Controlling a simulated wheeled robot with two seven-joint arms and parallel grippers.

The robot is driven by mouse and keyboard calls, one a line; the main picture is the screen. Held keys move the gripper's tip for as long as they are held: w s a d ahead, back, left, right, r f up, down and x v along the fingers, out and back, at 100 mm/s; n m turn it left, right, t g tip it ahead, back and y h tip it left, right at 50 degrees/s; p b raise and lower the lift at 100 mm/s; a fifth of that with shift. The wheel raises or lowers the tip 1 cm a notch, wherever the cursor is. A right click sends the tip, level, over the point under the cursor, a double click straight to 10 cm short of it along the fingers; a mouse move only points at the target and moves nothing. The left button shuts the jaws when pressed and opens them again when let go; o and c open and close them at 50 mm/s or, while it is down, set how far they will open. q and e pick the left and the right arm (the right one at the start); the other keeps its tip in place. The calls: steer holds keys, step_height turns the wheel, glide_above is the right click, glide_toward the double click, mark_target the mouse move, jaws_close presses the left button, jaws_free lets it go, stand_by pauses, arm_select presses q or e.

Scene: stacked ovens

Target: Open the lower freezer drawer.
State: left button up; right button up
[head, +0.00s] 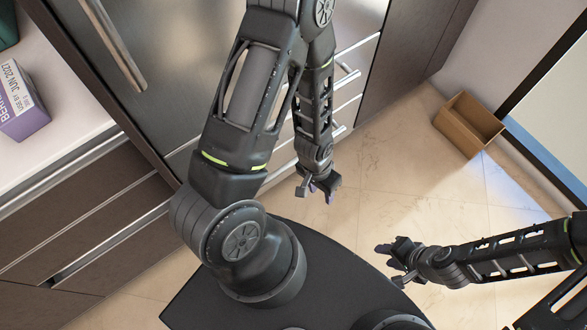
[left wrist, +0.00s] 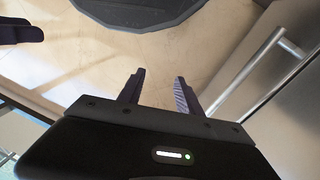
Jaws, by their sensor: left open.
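The steel fridge-freezer (head: 165,75) stands at the upper left of the head view, with two bar handles low on its front. The lower freezer drawer's handle (head: 339,131) is partly hidden behind my left arm, and the drawer looks closed. My left gripper (head: 318,193) is open and empty, in front of the drawers and apart from them. In the left wrist view, a steel bar handle (left wrist: 243,72) runs along a drawer front to the right of my open left gripper (left wrist: 158,88); I cannot tell which drawer. My right gripper (head: 388,264) looks open and empty above the floor.
A brown open box (head: 468,125) stands on the floor by the right wall. A counter (head: 45,130) with a purple carton (head: 20,102) and drawers below is at the left. The tiled floor between the fridge and the box is clear.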

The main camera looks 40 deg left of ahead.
arm_select(q)
steer(key=w+a+f+m+y+b, duration=0.1)
steer(key=w+a+f+y+b, duration=0.1)
steer(key=w+a+f+b, duration=0.35)
steer(key=m+y+b, duration=0.1)
steer(key=y+b, duration=0.1)
steer(key=b, duration=0.6)
glide_toward(293, 162)
steer(key=shift+a+f, duration=0.1)
steer(key=shift+f, duration=0.3)
arm_select(e)
step_height(293, 162, down, 17)
steer(key=shift+w+d, duration=0.25)
arm_select(q)
steer(key=f+b, duration=0.1)
steer(key=f, duration=0.1)
steer(key=a+f+b, duration=0.1)
steer(key=f, duration=0.2)
steer(key=f+b, duration=0.2)
steer(key=shift+w+a+f, duration=0.15)
steer(key=shift+a+f, duration=0.1)
steer(key=shift+f, duration=0.15)
arm_select(e)
steer(key=f, duration=0.2)
steer(key=w+d+f, duration=0.1)
steer(key=shift+f, duration=0.3)
arm_select(q)
jaws_close()
